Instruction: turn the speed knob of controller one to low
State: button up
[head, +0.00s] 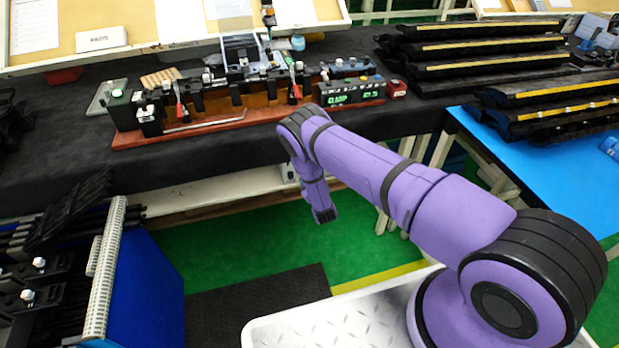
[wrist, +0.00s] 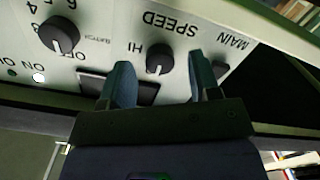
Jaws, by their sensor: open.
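In the wrist view a light panel shows upside down, lettered SPEED, with HI beside a small black knob (wrist: 160,62). A pale mark shows on the knob, but its exact setting is hard to read. My gripper (wrist: 160,72) is open, its two fingers on either side of this knob with gaps visible. I cannot read a controller number on the panel (wrist: 110,22). In the head view my arm bends down in front of the table edge, and the fingers and knob cannot be made out there.
A larger numbered black knob (wrist: 59,34) and a lit button (wrist: 38,77) are on the same panel. A dark table (head: 60,140) carries a clip fixture on a reddish base (head: 215,126) above my arm's end. A rack with a blue side (head: 150,290) stands at left.

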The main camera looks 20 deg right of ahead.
jog(key=s, duration=1)
jog(key=shift+r, duration=0.3)
